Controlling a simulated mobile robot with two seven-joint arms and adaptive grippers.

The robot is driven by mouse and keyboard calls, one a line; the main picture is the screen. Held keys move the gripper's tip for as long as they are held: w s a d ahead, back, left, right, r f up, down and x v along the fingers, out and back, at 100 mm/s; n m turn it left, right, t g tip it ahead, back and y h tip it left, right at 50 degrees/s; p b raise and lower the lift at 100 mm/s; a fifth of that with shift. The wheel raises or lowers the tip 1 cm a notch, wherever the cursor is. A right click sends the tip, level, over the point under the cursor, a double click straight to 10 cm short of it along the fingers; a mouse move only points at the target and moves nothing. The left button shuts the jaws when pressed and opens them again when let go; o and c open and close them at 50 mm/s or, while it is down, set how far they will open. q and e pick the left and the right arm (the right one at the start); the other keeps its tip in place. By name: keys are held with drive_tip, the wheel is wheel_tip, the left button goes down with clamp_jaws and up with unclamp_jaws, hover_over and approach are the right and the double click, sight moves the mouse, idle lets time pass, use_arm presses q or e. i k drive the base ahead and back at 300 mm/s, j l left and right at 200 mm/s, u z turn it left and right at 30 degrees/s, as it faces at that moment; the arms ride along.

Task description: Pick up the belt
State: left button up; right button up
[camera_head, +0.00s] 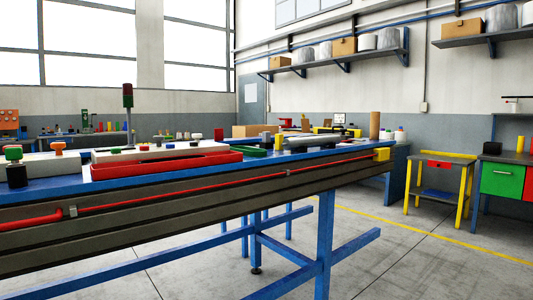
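I cannot make out a belt for certain. A long red strip or pipe (190,196) runs along the front side of the workbench (180,222), held by small grey clips. On the bench top lies a red tray (165,166) with a white slab (150,153) at its back edge. A green tray (250,152) and a grey cylinder lying flat (312,141) are to its right. Neither of my grippers is in view.
A small yellow-legged table (440,161) and a bench with a green drawer (501,180) stand at right. A shelf (335,60) carries boxes and rolls. The floor (420,255) at right is open.

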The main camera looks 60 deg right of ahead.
sight(247, 151)
drive_tip(key=z, duration=1.7)
